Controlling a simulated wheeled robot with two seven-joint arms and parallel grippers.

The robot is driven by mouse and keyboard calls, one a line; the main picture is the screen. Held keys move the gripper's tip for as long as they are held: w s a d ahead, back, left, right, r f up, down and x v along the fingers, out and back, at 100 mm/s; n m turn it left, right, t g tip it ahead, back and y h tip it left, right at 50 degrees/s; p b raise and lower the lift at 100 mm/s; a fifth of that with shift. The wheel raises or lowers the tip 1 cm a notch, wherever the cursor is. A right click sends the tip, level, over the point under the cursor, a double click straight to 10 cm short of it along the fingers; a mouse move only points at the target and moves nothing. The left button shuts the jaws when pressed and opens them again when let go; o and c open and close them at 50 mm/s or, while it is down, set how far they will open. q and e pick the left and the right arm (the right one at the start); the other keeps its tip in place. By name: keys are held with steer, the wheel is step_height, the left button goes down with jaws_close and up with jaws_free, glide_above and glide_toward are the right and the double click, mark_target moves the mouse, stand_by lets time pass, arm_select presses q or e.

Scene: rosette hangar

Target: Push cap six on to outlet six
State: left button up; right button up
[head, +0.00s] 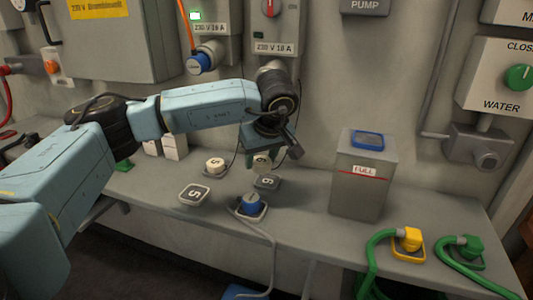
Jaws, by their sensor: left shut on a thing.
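No outlet number is readable. My right gripper is not in view.
A grey box marked FULL (364,180) stands right of the gripper.

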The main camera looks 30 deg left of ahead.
arm_select(q)
steer(key=s+d, duration=0.3)
steer(key=s, duration=1.2)
steer(key=shift+d+p, duration=0.3)
steer(key=shift+p, duration=0.1)
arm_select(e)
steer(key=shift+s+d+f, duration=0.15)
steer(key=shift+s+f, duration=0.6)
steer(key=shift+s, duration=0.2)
arm_select(q)
steer(key=w+d+r+m+t+h+p, duration=0.1)
steer(key=d+r+m+p, duration=0.4)
steer(key=p, duration=0.5)
steer(key=w+d+r+m+t+h+p, duration=0.1)
steer(key=w+d+r+m+p, duration=0.3)
steer(key=r+p, duration=0.5)
steer(key=w+m+h+p, duration=0.1)
steer(key=m, duration=0.1)
steer(key=shift+d+m+h+p, duration=0.3)
steer(key=shift+d+h+p, duration=0.05)
steer(key=shift+d+h, duration=0.05)
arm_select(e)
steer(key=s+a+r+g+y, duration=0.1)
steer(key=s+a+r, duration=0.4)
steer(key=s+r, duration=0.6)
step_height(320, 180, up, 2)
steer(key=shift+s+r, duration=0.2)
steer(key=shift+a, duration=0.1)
